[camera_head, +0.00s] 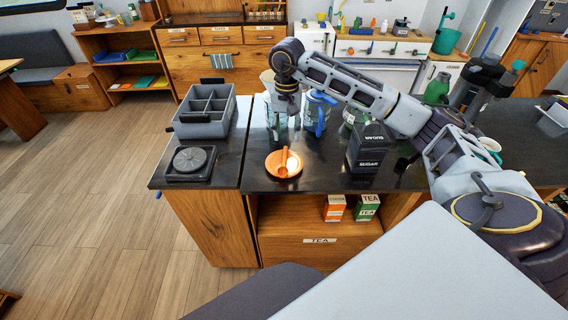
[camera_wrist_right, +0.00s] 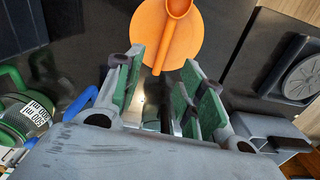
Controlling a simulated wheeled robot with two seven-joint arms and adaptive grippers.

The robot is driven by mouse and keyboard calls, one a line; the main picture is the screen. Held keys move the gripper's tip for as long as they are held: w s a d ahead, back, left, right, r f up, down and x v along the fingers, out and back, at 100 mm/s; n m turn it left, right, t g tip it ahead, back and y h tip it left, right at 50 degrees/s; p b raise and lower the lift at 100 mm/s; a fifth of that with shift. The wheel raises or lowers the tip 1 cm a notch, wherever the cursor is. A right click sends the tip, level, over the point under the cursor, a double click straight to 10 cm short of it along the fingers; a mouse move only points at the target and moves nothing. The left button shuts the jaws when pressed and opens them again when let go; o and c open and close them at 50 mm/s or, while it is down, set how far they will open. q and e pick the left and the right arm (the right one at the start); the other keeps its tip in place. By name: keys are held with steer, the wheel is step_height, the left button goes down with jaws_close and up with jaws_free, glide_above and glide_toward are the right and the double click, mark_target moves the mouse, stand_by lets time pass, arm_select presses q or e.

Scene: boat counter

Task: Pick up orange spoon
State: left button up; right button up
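The orange spoon (camera_head: 284,160) lies on a round orange plate or saucer (camera_head: 272,168) near the front edge of the dark counter. In the right wrist view the spoon (camera_wrist_right: 172,36) lies across the plate (camera_wrist_right: 147,20), its bowl at the top and its handle pointing down toward my fingers. My right gripper (camera_head: 284,108) hangs above the counter, behind the plate in the head view. In the wrist view its green-padded fingers (camera_wrist_right: 163,62) are apart with nothing held between them. The spoon is beyond the fingertips. My left gripper is not in view.
A grey divided bin (camera_head: 205,112) and a dark square item with a round top (camera_head: 190,162) stand left of the plate. A black sugar canister (camera_head: 369,148) stands to the right. Jars, including a blue-handled one (camera_head: 319,112), stand behind. The counter around the plate is clear.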

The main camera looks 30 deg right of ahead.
mark_target(285, 156)
step_height(285, 156, down, 3)
steer(key=shift+f, duration=0.55)
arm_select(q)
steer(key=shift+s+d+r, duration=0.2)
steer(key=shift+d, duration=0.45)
arm_select(e)
steer(key=shift+f, duration=0.1)
steer(key=shift+s+a+f+p, duration=0.1)
steer(key=shift+a+f+p, duration=0.1)
steer(key=shift+f+p, duration=0.45)
step_height(285, 156, down, 3)
steer(key=shift+a+r, duration=0.1)
steer(key=shift+a, duration=0.05)
steer(key=shift+f, duration=0.5)
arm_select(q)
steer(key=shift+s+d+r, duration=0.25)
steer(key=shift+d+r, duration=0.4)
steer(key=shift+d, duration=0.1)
